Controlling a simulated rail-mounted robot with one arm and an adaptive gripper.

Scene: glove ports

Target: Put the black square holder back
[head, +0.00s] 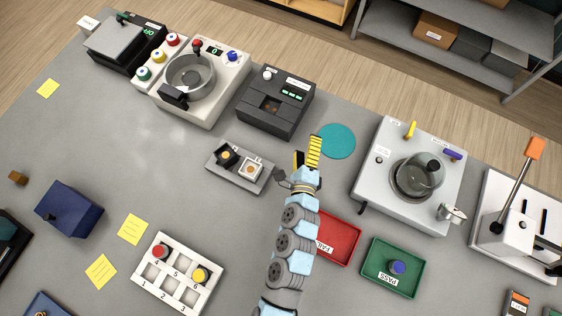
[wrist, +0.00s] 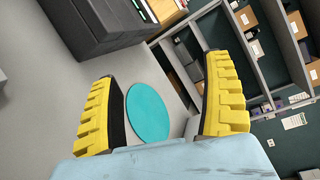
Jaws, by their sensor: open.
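The black square holder (head: 227,155) has a round amber centre and sits on the left part of a small grey stand (head: 226,172). A white square holder (head: 250,169) with an orange-brown centre sits beside it on the right part. My gripper (head: 308,153) is open, to the right of the stand and apart from it. In the wrist view, the yellow ribbed fingers of my gripper (wrist: 160,70) are spread wide with nothing between them. The holder does not show in the wrist view.
A dark machine (head: 276,100) with a front recess and green display stands behind the stand. A teal disc (head: 337,141) lies just beyond my gripper. A red FAIL tray (head: 338,240) and green PASS tray (head: 390,268) are nearer.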

